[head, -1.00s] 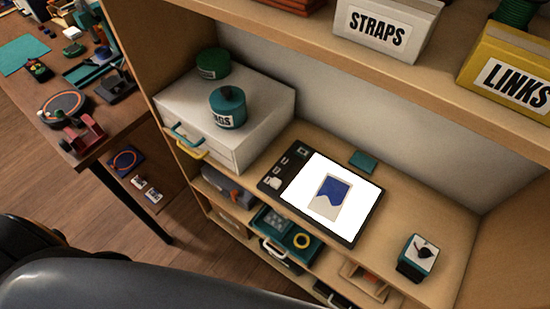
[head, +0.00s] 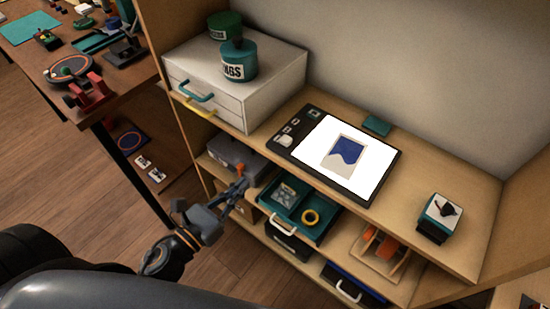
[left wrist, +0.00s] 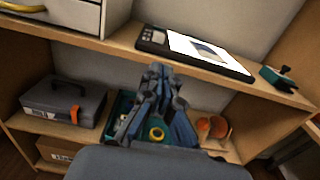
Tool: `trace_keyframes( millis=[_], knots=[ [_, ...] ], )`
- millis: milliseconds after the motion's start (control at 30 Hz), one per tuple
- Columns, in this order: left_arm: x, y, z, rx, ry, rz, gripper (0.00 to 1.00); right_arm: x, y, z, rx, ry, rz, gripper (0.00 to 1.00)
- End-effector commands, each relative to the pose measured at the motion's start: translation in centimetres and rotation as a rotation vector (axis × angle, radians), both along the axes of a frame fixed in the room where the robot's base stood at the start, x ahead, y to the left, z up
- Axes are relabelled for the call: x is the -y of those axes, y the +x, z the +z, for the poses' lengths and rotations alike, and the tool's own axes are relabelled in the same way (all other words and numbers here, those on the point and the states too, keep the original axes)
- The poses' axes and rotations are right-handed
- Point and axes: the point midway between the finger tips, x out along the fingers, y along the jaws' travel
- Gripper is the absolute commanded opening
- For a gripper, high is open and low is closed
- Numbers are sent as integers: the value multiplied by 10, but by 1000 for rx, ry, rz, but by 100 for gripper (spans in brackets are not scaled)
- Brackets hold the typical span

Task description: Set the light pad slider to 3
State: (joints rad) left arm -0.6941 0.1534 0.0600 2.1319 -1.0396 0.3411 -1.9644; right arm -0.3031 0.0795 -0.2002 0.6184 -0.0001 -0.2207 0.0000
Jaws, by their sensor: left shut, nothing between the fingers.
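The light pad (head: 335,152) lies on the shelf's upper board, a dark slab with a glowing white face. A blue and cream card (head: 343,152) lies on the lit face. Small controls (head: 288,133) sit on the dark strip at its left end; the slider's setting is too small to read. The light pad (left wrist: 200,52) also shows at the top of the left wrist view. My left gripper (head: 241,187) is shut and empty, in front of the shelf, lower than the pad and apart from it. It also shows in the left wrist view (left wrist: 160,72). My right gripper is not in view.
A white drawer unit (head: 265,98) with round tins stands left of the pad. A teal-and-white device (head: 438,218) stands to the right, and a small teal block (head: 377,126) lies behind. Below are a grey toolbox (head: 236,158) and a teal tray (head: 325,231). Floor in front is clear.

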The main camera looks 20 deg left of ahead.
Motion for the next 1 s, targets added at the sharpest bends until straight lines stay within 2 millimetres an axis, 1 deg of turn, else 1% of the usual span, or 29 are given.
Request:
trace_keyframes(
  millis=[33,167,500,600,700,800,1000],
  knots=[
    [2,4,4,8,7,-3,0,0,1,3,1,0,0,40],
    [7,20,6,8,5,-3,0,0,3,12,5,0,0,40],
    [32,89,6,6,1,-1,0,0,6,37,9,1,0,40],
    [38,105,5,4,1,0,0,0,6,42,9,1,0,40],
    [43,118,4,4,1,0,0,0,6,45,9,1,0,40],
    [46,126,3,3,-1,1,0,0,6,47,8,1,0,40],
    [48,131,2,2,0,0,0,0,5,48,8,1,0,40]
  ],
)
